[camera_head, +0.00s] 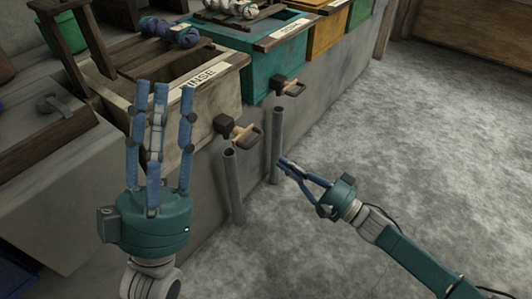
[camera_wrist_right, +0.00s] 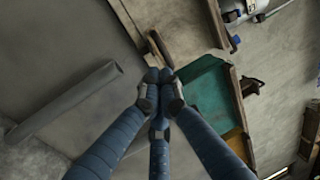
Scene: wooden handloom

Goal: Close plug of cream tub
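The cream tub (camera_head: 205,110), marked RINSE, stands at the left middle of the head view. My left gripper (camera_head: 162,88) is open and empty, fingers upright and spread in front of the tub. My right gripper (camera_head: 284,161) is below and right of the plug, apart from it, beside the second pipe. Its fingertips meet in the right wrist view (camera_wrist_right: 160,88) with nothing visible between them. The plug cannot be made out clearly there.
A teal tub (camera_head: 258,72) with a similar plug (camera_head: 289,86) stands behind. Yellow and green tubs follow. Two grey pipes (camera_head: 233,185) (camera_head: 277,145) rise beside the stone wall. A wooden rack with blue yarn (camera_head: 170,32) sits over the cream tub. The right floor is clear.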

